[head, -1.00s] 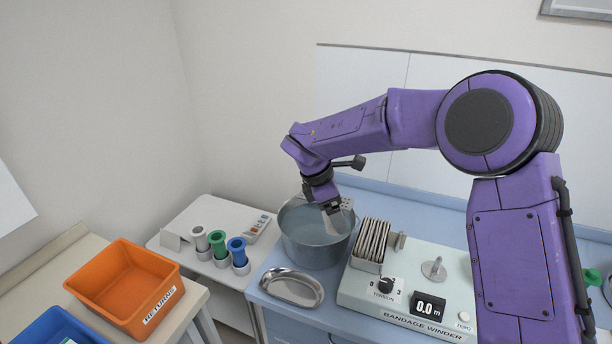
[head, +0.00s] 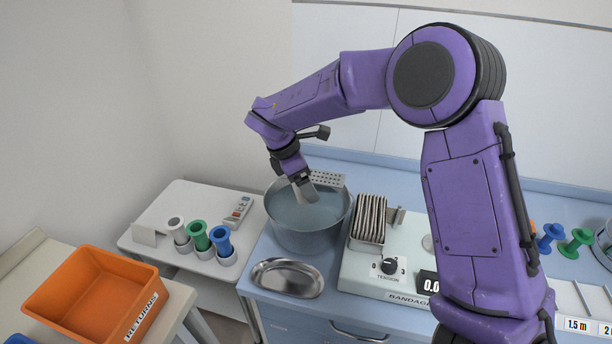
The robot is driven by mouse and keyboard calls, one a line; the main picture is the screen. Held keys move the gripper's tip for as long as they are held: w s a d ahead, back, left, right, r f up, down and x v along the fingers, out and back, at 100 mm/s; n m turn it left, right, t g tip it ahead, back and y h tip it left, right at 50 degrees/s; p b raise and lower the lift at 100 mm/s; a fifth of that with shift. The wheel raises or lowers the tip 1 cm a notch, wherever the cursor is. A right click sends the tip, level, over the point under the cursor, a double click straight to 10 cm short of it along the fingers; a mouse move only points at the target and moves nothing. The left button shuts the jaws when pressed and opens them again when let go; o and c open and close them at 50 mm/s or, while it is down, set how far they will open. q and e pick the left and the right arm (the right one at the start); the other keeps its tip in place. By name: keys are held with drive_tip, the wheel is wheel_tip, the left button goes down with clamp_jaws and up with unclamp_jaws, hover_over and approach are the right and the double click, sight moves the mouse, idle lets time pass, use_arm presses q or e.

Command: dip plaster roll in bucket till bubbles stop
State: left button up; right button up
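The grey metal bucket (head: 308,238) stands on the blue counter and holds greyish water (head: 325,212). My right arm reaches in from the right, and its gripper (head: 306,190) points down inside the bucket's rim, at the water. A small pale piece shows at the fingertips; it is too small and too covered to tell whether it is a plaster roll or part of the fingers. No bubbles can be made out on the water. My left gripper is not in view.
A perforated plate (head: 328,179) sits at the bucket's back rim. An oval steel tray (head: 287,278) lies in front, and the bandage winder (head: 360,276) with a rack of strips (head: 368,219) stands right. Left are coloured spools (head: 220,240), a remote (head: 238,211) and an orange returns bin (head: 92,296).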

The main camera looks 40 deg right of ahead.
wheel_tip(320, 180, down, 13)
drive_tip(key=b, duration=1.2)
drive_tip(key=shift+r, duration=0.1)
idle(4.2)
drive_tip(key=shift+r+p, duration=4.95)
drive_tip(key=shift+r, duration=3.5)
